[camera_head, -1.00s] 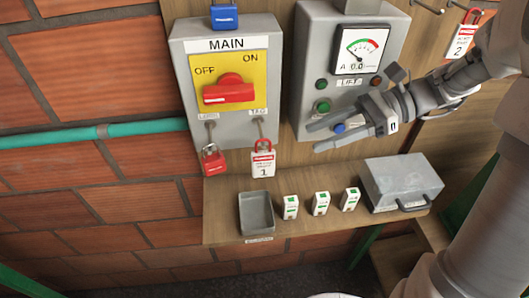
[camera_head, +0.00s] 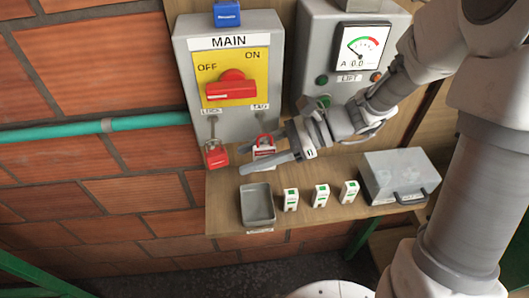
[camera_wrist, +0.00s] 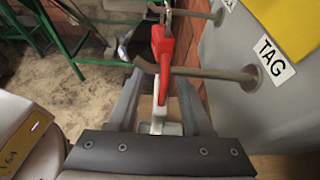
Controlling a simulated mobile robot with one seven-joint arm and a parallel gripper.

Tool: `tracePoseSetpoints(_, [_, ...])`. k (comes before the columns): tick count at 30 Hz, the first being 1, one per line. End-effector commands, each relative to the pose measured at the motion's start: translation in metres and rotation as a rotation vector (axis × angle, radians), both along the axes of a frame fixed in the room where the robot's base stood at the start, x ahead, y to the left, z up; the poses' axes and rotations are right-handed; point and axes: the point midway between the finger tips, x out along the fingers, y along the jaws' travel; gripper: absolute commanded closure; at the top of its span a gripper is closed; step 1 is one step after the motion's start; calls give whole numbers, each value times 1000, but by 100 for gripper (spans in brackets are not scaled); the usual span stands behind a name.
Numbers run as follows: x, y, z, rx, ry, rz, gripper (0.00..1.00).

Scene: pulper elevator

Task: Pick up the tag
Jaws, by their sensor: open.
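In the wrist view my gripper (camera_wrist: 160,108) is open, with one finger on each side of the tag's white part.
A red padlock (camera_head: 216,153) hangs just left of the tag. Below, a wooden shelf (camera_head: 225,222) bears a grey tray (camera_head: 244,208), several small white-green blocks (camera_head: 320,194) and a grey metal box (camera_head: 400,172). The LIFT panel (camera_head: 312,60) is right of the switch box.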

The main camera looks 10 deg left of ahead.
Motion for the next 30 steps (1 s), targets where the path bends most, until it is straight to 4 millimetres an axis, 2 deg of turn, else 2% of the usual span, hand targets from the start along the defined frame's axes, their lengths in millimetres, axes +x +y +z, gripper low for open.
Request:
tracePoseSetpoints(8, [-1,4,-2,0,0,-1,50])
tracePoseSetpoints(15, [-1,4,-2,0,0,-1,91])
tracePoseSetpoints(17, [-1,4,-2,0,0,-1,100])
tracePoseSetpoints(30, [-1,4,-1,0,0,-1,100])
